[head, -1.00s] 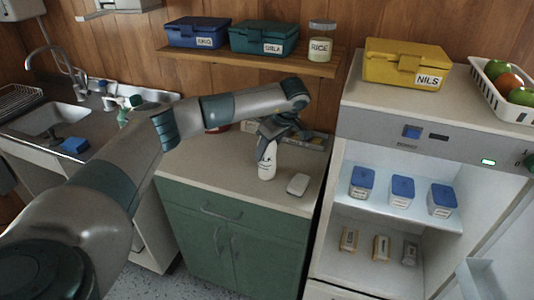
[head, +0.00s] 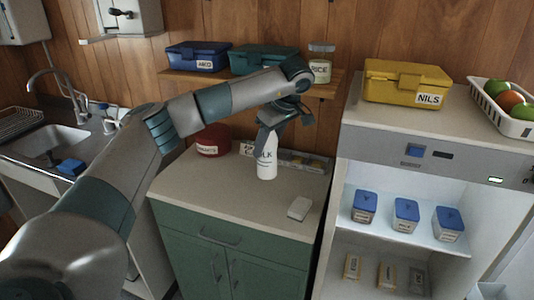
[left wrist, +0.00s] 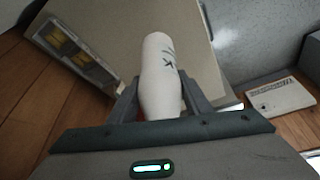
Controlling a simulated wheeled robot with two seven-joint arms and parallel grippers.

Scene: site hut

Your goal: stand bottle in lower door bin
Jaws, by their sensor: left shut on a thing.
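A white bottle with dark lettering (head: 267,163) is upright over the counter top of the green cabinet. My left gripper (head: 268,132) is shut on its upper part from above. In the left wrist view the bottle (left wrist: 158,75) sits between both fingers. Whether its base touches the counter I cannot tell. The open fridge (head: 400,239) stands at the right, with its door at the far right edge; the part of the door with the bins (head: 488,290) is mostly cut off. My right gripper is not in view.
A red tin (head: 213,141) and a tray of packets (head: 305,162) are at the back. Blue-lidded tubs (head: 406,214) stand on the fridge shelf. A yellow box (head: 405,84) is on top.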

